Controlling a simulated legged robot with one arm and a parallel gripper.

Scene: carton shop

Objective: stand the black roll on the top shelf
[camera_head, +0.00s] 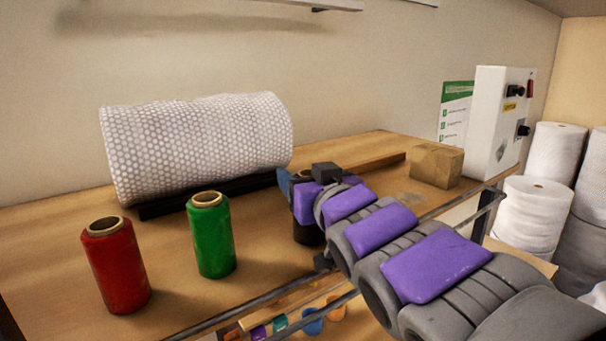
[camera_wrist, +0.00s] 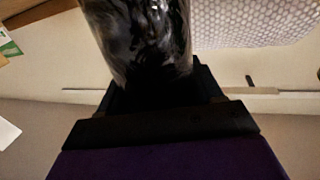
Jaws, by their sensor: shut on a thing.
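The black roll (camera_wrist: 140,42) is glossy and fills the upper middle of the wrist view, between the dark jaws of my gripper (camera_wrist: 150,95). In the head view my gripper (camera_head: 303,184) is over the bench, right of the green roll, and shut on the black roll. Only a dark part of the black roll (camera_head: 308,236) shows there, below the purple padding; my arm hides the rest. I cannot tell whether its base touches the bench. Pale shelf edges (camera_head: 325,5) show at the top of the head view; the shelf surface is out of sight.
A red roll (camera_head: 116,265) and a green roll (camera_head: 211,235) stand upright on the wooden bench (camera_head: 60,245). A large bubble-wrap roll (camera_head: 200,147) lies behind them. A small carton (camera_head: 436,165) and a white control box (camera_head: 497,122) are at right. A rail (camera_head: 240,305) runs along the front.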

